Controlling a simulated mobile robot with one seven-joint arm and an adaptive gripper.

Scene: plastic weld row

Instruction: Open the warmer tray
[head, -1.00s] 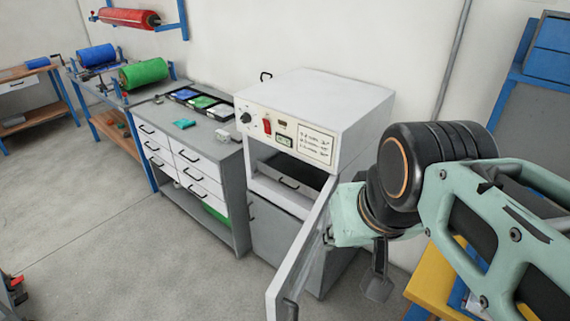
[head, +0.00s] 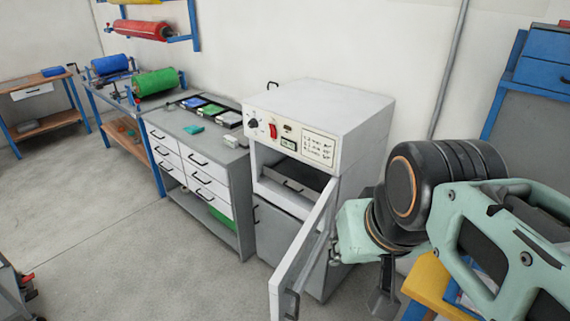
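The warmer (head: 325,115) is a white box with a control panel, standing on a grey cabinet right of the drawer bench. Its front door (head: 303,255) hangs open toward me, swung to the right. The tray (head: 304,187), with a dark handle on its front, sits inside the opening. My gripper (head: 384,300) is at the lower right, just right of the open door and partly hidden behind my own wrist. One dark finger pad shows, pointing down. I cannot tell whether it touches the door or how far its fingers are apart.
A grey bench (head: 205,140) with white drawers stands left of the warmer. A yellow-topped blue bench (head: 430,278) is close under my arm at right. A blue cabinet (head: 545,70) stands behind.

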